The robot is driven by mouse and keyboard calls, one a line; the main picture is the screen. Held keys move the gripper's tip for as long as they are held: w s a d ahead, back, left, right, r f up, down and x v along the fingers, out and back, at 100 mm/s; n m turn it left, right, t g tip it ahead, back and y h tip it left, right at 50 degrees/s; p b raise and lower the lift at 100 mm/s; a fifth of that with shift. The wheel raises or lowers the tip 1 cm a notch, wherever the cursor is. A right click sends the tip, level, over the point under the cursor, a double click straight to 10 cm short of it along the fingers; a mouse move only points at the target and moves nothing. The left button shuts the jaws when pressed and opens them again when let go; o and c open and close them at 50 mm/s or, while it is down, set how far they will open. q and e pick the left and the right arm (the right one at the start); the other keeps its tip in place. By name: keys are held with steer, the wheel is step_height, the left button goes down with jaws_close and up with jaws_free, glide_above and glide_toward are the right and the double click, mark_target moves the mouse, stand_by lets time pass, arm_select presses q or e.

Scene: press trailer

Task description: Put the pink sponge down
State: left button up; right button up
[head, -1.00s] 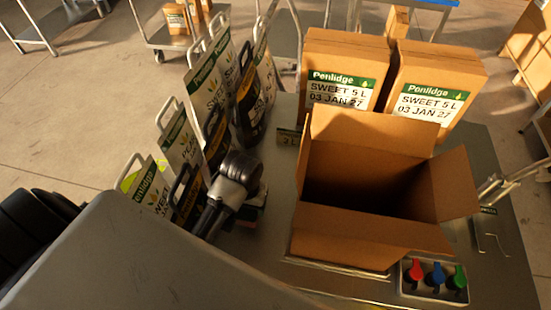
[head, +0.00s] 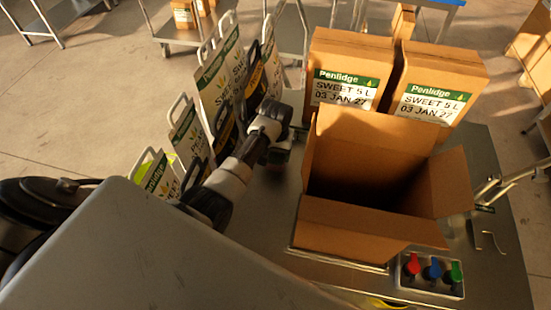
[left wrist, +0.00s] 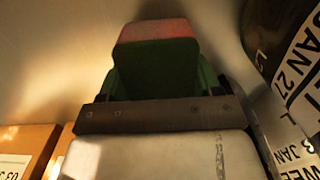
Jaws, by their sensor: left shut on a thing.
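The pink sponge (left wrist: 155,31) shows in the left wrist view as a block with a pink end and a greenish body. It sits between the fingers of my left gripper (left wrist: 160,68), which is shut on it. In the head view my left gripper (head: 281,152) is over the metal table (head: 262,205), between the bottles and the open carton. The sponge is mostly hidden there by the wrist. I cannot tell whether it touches the table. My right gripper is not in view.
An open empty carton (head: 365,222) stands right of my left gripper. Two closed Penlidge cartons (head: 342,85) (head: 435,88) stand behind it. Several labelled bottles or bags (head: 222,75) line the left edge. A panel with red, blue and green knobs (head: 432,275) is at front right.

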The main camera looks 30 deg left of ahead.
arm_select(q)
step_height(320, 180, down, 3)
steer(key=shift+s+f, duration=0.1)
steer(key=shift+s, duration=0.05)
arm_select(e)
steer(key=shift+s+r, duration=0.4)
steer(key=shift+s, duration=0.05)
arm_select(q)
steer(key=shift+f, duration=0.15)
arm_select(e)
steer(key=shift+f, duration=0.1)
arm_select(q)
steer(key=shift+f, duration=0.1)
steer(key=o, duration=0.9)
step_height(320, 180, up, 4)
steer(key=p, duration=0.3)
steer(key=shift+f+p, duration=0.1)
steer(key=shift+p, duration=0.25)
step_height(320, 180, up, 9)
steer(key=shift+f, duration=0.15)
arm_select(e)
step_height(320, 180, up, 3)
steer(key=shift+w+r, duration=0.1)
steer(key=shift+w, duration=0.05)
